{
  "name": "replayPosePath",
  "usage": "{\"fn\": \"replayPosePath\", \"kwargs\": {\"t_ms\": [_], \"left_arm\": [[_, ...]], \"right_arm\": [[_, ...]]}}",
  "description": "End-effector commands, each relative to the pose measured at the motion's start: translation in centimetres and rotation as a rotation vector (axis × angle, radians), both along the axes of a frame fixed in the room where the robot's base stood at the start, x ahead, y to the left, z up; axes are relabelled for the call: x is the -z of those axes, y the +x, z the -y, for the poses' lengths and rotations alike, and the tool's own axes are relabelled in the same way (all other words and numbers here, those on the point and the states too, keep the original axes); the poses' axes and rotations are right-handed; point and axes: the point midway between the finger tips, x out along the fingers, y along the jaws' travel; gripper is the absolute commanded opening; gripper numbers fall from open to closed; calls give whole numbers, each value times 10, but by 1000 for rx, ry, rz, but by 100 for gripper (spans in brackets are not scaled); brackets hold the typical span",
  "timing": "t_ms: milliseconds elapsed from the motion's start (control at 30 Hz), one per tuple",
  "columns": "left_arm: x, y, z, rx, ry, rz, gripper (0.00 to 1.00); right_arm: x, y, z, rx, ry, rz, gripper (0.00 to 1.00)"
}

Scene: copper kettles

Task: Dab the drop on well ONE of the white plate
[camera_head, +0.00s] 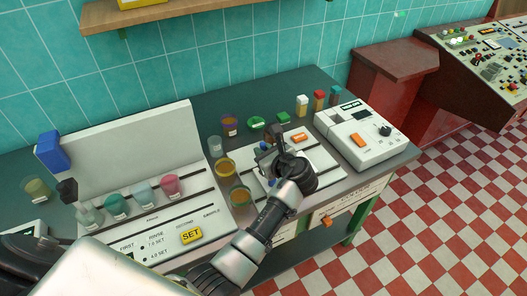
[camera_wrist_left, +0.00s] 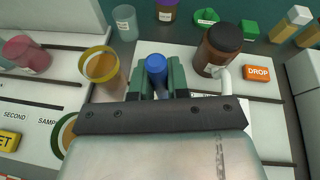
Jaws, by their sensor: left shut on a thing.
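My left gripper (camera_wrist_left: 156,80) is shut on a blue-topped tool (camera_wrist_left: 156,66), held between its two dark green fingers. In the head view my left gripper (camera_head: 270,172) is over the white station with the orange DROP button (camera_head: 300,137), and the wrist covers much of it. The button also shows in the wrist view (camera_wrist_left: 258,72). A brown bottle with a black cap (camera_wrist_left: 218,48) stands to the right of the held tool, with a pale bent tube beside it. The white plate and well ONE cannot be made out; my gripper hides that area. The tool's lower end is hidden.
Amber-rimmed cups (camera_head: 225,167) stand left of the gripper. A rack of coloured jars (camera_head: 145,194) and a yellow SET button (camera_head: 191,236) are farther left. A white device with an orange switch (camera_head: 358,138) stands at right. Small bottles (camera_head: 302,104) line the back.

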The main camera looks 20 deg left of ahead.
Motion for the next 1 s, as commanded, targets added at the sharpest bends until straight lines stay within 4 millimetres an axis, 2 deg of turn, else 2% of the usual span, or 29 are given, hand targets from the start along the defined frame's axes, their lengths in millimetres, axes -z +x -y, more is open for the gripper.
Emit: {"fn": "replayPosePath", "kwargs": {"t_ms": [1000], "left_arm": [[10, 0, 0, 0, 0, 0, 0]], "right_arm": [[4, 0, -2, 1, 3, 0, 43]]}}
